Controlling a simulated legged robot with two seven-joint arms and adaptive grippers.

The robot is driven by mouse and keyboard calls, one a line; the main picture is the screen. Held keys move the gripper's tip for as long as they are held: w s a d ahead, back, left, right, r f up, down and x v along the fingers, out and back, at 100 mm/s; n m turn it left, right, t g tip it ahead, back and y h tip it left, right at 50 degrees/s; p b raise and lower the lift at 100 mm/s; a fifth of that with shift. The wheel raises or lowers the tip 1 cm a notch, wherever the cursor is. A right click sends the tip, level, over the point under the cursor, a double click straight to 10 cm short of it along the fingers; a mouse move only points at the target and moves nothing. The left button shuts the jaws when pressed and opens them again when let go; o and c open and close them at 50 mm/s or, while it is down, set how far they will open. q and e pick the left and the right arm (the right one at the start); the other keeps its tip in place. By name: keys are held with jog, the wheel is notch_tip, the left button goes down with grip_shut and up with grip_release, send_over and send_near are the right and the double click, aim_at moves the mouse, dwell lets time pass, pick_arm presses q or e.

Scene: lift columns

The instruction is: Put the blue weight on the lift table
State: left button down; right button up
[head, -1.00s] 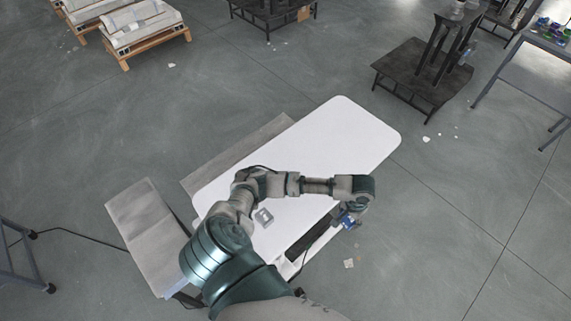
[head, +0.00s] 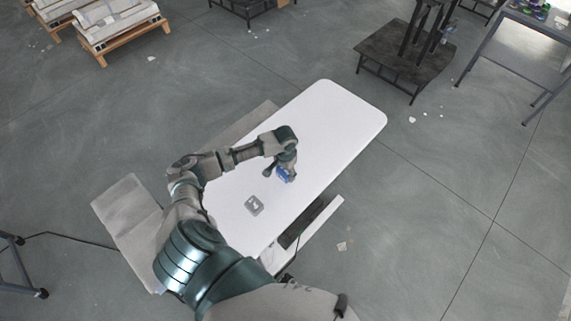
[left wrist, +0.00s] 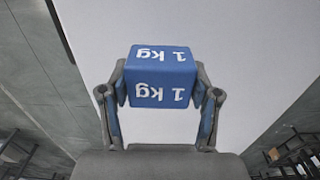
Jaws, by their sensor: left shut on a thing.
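The blue weight (left wrist: 160,78) is a cube marked "1 kg" on two faces in the left wrist view. My left gripper (left wrist: 160,98) is shut on it, one finger on each side. In the head view the blue weight (head: 286,175) shows small, below my left gripper (head: 282,172). They are over the white top of the lift table (head: 335,120). The table top also fills the middle of the left wrist view (left wrist: 240,40). I cannot tell whether the weight touches the table. My right gripper is not in view.
A small grey object (head: 254,205) lies on the table's near part. A black stand (head: 408,60) is on the floor at the upper right, near a work table (head: 520,40). Pallets with boxes (head: 105,25) stand at the upper left. Much of the table top is clear.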

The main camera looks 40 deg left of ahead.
aim_at(285, 178)
pick_arm(q)
jog(key=shift+d+f, duration=0.1)
jog(key=shift+f, duration=0.3)
notch_tip(285, 178, down, 3)
jog(key=shift+f, duration=0.1)
jog(key=shift+a+f, duration=0.25)
jog(key=shift+a, duration=0.05)
jog(key=shift+c, duration=1.2)
grip_release()
jog(key=shift+d, duration=0.15)
jog(key=shift+d, duration=0.1)
notch_tip(285, 178, up, 12)
jog(key=shift+r, duration=0.1)
